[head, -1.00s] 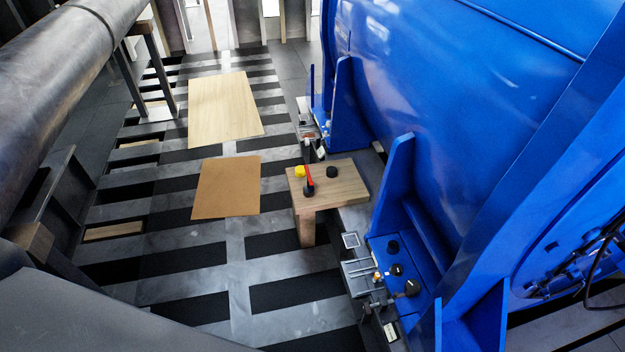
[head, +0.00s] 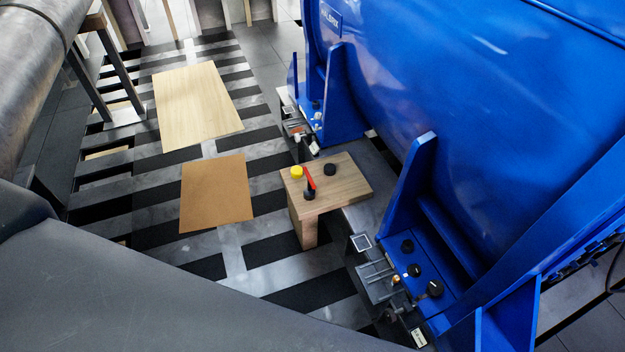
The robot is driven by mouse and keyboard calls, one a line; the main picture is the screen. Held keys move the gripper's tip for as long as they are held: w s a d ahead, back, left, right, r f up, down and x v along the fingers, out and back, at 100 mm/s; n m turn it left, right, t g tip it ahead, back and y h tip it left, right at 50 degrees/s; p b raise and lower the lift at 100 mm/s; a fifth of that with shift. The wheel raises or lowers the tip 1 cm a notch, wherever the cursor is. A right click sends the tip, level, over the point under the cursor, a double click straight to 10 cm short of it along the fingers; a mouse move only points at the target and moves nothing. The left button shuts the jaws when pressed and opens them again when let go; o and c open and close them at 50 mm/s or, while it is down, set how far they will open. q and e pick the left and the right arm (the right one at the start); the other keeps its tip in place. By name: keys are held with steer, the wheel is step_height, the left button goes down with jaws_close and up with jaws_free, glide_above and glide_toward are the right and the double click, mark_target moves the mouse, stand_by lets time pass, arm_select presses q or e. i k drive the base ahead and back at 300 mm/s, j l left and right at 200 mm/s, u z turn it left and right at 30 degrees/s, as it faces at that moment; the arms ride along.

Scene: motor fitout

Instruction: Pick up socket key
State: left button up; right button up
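A wooden bench (head: 343,193) stands beside the blue machine, near the middle of the head view. On its top stands a small upright item with a red handle and a black base (head: 309,187), which may be the socket key; it is too small to be sure. A yellow round piece (head: 296,172) is just behind it to the left, and a black round piece (head: 330,169) is to the right. Neither of my grippers is in view.
The large blue machine (head: 450,90) fills the right side, with an upright blue fin (head: 412,180) close to the bench. A grey ledge with small fittings (head: 375,278) lies in front. Brown (head: 215,195) and pale (head: 197,103) boards lie on the slatted floor to the left.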

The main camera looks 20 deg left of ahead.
mark_target(310, 193)
steer(key=i+j+z, duration=0.1)
steer(key=j, duration=0.2)
steer(key=i+j+z, duration=0.25)
steer(key=j, duration=0.3)
steer(key=i+j, duration=0.5)
steer(key=j, duration=0.15)
steer(key=z, duration=0.05)
